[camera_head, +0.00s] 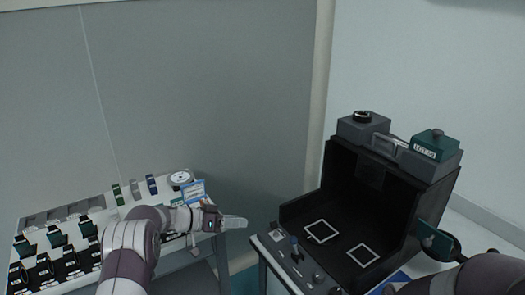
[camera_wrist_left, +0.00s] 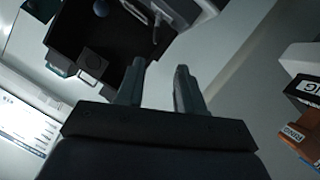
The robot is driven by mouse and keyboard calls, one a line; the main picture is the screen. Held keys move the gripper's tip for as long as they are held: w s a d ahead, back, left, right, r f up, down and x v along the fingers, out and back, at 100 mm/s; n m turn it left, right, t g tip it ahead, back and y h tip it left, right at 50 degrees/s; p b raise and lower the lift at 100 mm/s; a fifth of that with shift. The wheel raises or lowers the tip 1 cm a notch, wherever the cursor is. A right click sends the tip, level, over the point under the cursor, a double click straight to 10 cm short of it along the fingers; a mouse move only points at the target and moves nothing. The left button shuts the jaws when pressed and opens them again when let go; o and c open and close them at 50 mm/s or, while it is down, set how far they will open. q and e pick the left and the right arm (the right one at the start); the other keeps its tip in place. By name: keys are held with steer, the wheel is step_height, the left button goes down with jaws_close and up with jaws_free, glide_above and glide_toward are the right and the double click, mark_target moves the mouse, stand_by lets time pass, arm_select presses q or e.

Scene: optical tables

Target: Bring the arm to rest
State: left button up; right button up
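My left arm comes in from the lower left in the head view. Its gripper (camera_head: 233,222) is over the gap between the left table and the dark open-fronted box. In the left wrist view the two fingers of this gripper (camera_wrist_left: 158,78) stand apart with nothing between them. My right arm (camera_head: 492,272) shows at the lower right of the head view, in front of the box's right side. Its fingers cannot be made out there.
The left table (camera_head: 190,262) carries several dark and green parts and a white round dial (camera_head: 181,177). The dark box (camera_head: 318,200) has two white square outlines on its floor and knobs at its front. A green plate (camera_head: 434,241) is by its right side.

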arm_select(q)
steer(key=w+a+f+n+t+y, duration=0.1)
steer(key=w+a+f+t+y, duration=0.3)
steer(key=a, duration=0.1)
steer(key=s+a+n+g+y+p, duration=0.1)
steer(key=s+a+n+y+p, duration=0.1)
steer(key=s+a+n+y, duration=0.4)
steer(key=s+d+r+g+y+p, duration=0.15)
steer(key=s+g, duration=0.25)
steer(key=s, duration=0.8)
steer(key=s+r+g+y+p, duration=0.1)
steer(key=s+r+g+y, duration=0.15)
steer(key=s, duration=1.05)
steer(key=s+d+r+p, duration=0.1)
steer(key=s+d+r, duration=0.1)
steer(key=s+r, duration=0.1)
steer(key=s+d+r+g+h+p, duration=0.1)
steer(key=s+d+r, duration=0.1)
steer(key=s+r, duration=0.2)
steer(key=shift+s+d+r, duration=0.25)
steer(key=shift+s, duration=0.9)
